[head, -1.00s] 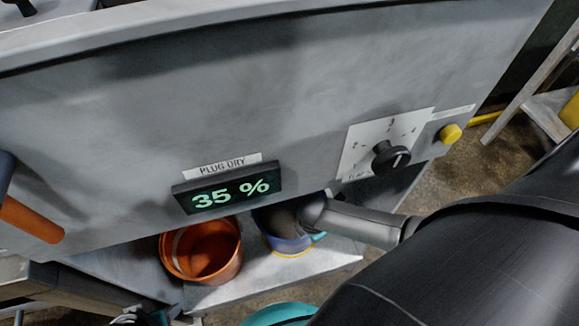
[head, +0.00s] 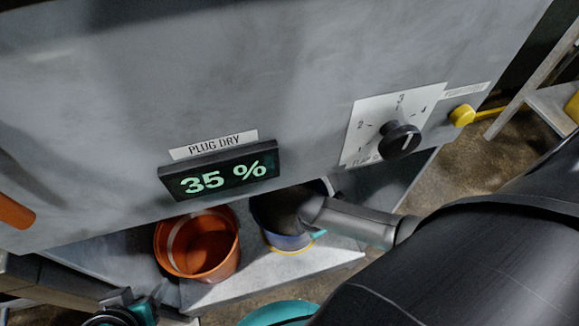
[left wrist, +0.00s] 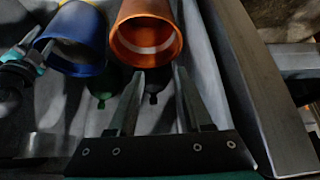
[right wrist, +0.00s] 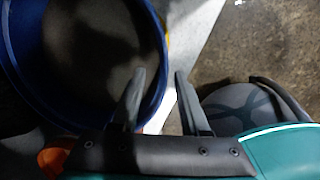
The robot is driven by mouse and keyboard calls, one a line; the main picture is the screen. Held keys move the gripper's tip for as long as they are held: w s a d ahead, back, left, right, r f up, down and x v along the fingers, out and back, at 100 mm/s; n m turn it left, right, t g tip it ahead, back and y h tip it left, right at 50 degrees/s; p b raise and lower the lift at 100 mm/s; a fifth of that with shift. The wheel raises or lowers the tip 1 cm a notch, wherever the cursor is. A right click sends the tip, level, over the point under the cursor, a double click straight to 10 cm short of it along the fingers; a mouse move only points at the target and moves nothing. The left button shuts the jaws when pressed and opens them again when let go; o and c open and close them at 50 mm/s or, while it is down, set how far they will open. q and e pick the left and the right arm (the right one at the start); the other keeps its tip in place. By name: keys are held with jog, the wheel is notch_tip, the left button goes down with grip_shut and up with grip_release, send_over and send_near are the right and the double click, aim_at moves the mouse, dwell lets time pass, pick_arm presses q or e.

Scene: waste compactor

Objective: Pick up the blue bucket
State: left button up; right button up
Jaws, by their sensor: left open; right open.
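The blue bucket (head: 288,242) stands on a grey ledge under the machine panel, partly hidden by my right arm in the head view. In the right wrist view the blue bucket (right wrist: 152,112) fills the left side. My right gripper (right wrist: 160,75) is open there, with its left finger over the bucket's opening and its right finger outside the rim; contact is unclear. My left gripper (head: 142,293) is open and low at the left in the head view. In the left wrist view its fingers (left wrist: 155,78) point toward an orange bucket, with the blue bucket (left wrist: 82,62) to the left.
The orange bucket (head: 170,245) stands just left of the blue one on the ledge (head: 225,291). Above are a display (head: 220,177) reading 35 %, a dial (head: 400,141) and a yellow button (head: 462,116). A stepladder (head: 545,95) stands at the right.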

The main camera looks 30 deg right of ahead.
aim_at(307, 237)
jog(key=shift+f+b, duration=0.55)
jog(key=shift+f, duration=0.15)
jog(key=shift+w+d+f+b, duration=0.1)
jog(key=shift+f+b, duration=0.3)
jog(key=shift+w+f+b, duration=0.1)
jog(key=shift+f+b, duration=0.45)
jog(key=shift+f, duration=0.1)
jog(key=shift+w+d+f+b, duration=0.1)
jog(key=shift+d+f+b, duration=0.05)
jog(key=shift+f+b, duration=0.25)
pick_arm(q)
jog(key=w+d+r+t+h, duration=0.1)
jog(key=w+d+t+h, duration=0.2)
jog(key=d+t, duration=0.3)
jog(key=shift+w+d+t+h, duration=0.4)
jog(key=shift+w+d, duration=0.05)
jog(key=shift+d, duration=0.35)
jog(key=shift+r, duration=0.1)
pick_arm(e)
jog(key=shift+c, duration=0.3)
grip_shut()
